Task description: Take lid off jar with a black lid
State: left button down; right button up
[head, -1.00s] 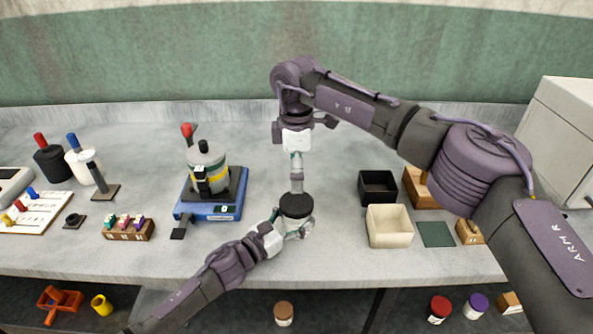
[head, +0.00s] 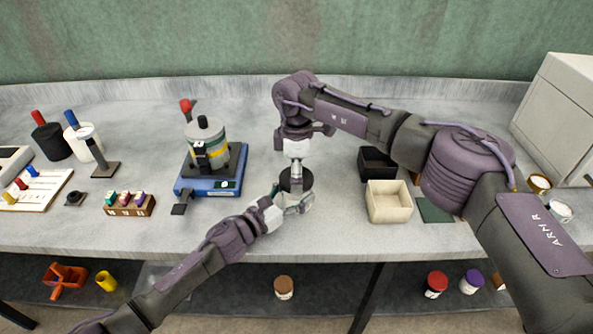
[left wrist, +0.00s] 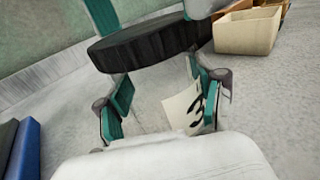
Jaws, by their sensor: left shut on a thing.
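The jar with the black lid (head: 307,182) stands upright near the middle of the bench. In the left wrist view its black lid (left wrist: 145,47) sits above a clear body (left wrist: 150,105) with a pale label. My left gripper (head: 292,204) is shut on the jar's body from the front left; its teal pads (left wrist: 160,92) lie on both sides. My right gripper (head: 296,180) points down at the lid from above. Its fingers reach lid height in the left wrist view; I cannot tell whether they press on the rim.
A black open box (head: 376,160) and a cream open box (head: 388,203) stand right of the jar. A blue-based device (head: 212,188) stands to the left. The bench between the device and the jar is clear. My right arm covers part of the right side.

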jog(key=c, duration=1.1)
jog(key=shift+o, duration=0.2)
jog(key=n, duration=0.6)
jog(key=shift+n, duration=0.3)
jog(key=n, duration=1)
jog(key=shift+n, duration=0.3)
jog(key=n, duration=0.8)
jog(key=shift+r+n, duration=0.1)
jog(key=shift+n, duration=0.3)
jog(key=n, duration=1)
jog(key=shift+n, duration=0.3)
jog(key=n, duration=1.2)
jog(key=shift+n, duration=0.4)
jog(key=n, duration=0.4)
jog(key=shift+r+n, duration=0.1)
jog(key=shift+n, duration=0.2)
